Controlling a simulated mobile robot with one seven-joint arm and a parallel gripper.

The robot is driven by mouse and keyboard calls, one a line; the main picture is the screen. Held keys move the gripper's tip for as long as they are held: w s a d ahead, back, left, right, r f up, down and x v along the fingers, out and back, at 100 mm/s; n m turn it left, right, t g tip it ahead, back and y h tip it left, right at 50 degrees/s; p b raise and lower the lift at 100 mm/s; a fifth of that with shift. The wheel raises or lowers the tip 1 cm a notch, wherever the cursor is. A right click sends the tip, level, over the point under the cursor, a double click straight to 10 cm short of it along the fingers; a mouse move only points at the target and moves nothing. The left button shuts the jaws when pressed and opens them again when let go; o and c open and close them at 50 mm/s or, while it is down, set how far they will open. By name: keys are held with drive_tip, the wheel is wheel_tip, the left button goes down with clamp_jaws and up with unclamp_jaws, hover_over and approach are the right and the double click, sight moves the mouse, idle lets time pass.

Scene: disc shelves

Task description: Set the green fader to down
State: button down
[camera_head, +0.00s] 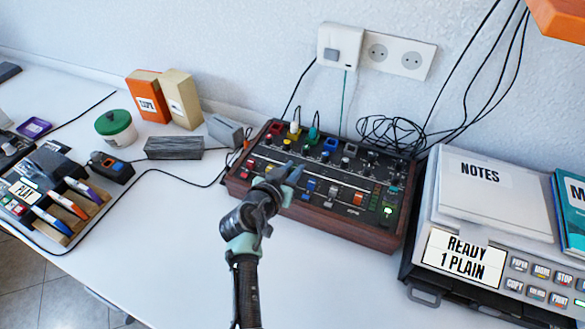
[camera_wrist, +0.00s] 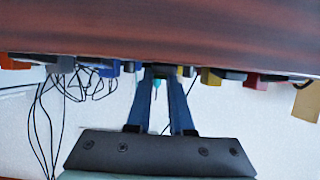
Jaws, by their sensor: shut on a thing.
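The mixer (camera_head: 340,234) is a dark panel with wooden sides, carrying knobs, coloured buttons and a row of faders. My gripper (camera_head: 292,174) is over the left part of the fader row, between a red cap and a blue fader cap (camera_head: 311,185). It hides the spot where the green fader would be, and no green cap shows clearly. In the wrist view, my gripper (camera_wrist: 161,74) has its fingers close together around a small dark piece at the panel edge. The mixer's wooden side (camera_wrist: 160,32) fills the top there.
White (camera_head: 333,190) and orange (camera_head: 358,198) fader caps stand right of the blue one. Black cables (camera_head: 393,133) lie behind the mixer. A printer-like machine (camera_head: 466,257) is close on the right. The white table is clear in front.

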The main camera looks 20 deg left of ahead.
drive_tip(key=shift+s, duration=1.25)
drive_tip(key=c, duration=0.8)
unclamp_jaws()
drive_tip(key=v, duration=1.3)
drive_tip(key=shift+p, duration=0.35)
drive_tip(key=shift+w, duration=0.1)
